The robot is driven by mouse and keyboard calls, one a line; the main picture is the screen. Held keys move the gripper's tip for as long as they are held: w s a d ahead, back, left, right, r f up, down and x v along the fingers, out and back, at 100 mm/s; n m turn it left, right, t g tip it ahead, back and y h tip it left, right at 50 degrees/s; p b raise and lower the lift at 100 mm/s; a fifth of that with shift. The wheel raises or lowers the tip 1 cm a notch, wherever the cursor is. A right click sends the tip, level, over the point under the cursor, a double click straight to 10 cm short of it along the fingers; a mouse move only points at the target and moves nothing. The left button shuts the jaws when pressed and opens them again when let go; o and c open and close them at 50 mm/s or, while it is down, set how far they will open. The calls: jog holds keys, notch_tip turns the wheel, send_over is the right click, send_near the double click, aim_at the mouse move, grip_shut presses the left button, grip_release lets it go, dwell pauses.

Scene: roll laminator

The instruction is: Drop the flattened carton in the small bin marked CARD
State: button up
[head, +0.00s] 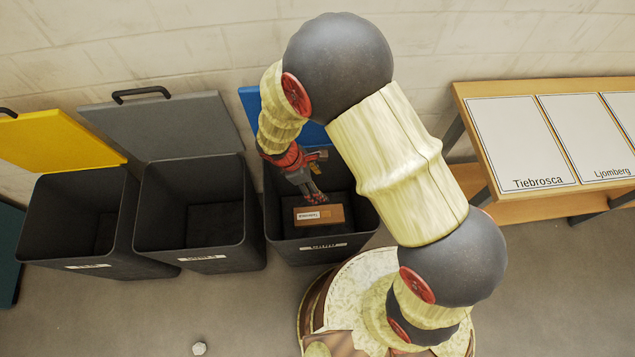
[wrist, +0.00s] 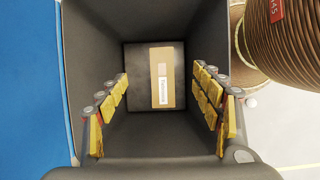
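The flattened carton (head: 335,214) is a brown slab with a white label. It lies inside the right-hand dark bin (head: 310,249), the one with the blue lid, and appears to rest on its floor. In the wrist view the carton (wrist: 171,80) lies along the right part of the bin floor, below and apart from my fingers. My gripper (head: 313,198) points down into this bin. In the wrist view my gripper (wrist: 162,112) has its fingers spread wide with nothing between them. The bin's front label is too blurred to read surely.
Two more open dark bins stand left, one with a grey lid (head: 170,125) and one with a yellow lid (head: 58,138). A wooden table (head: 467,110) with printed white sheets stands right. A small pale lump (head: 199,348) lies on the otherwise clear floor in front.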

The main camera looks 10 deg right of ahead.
jog(key=shift+o, duration=0.8)
jog(key=v, duration=1.2)
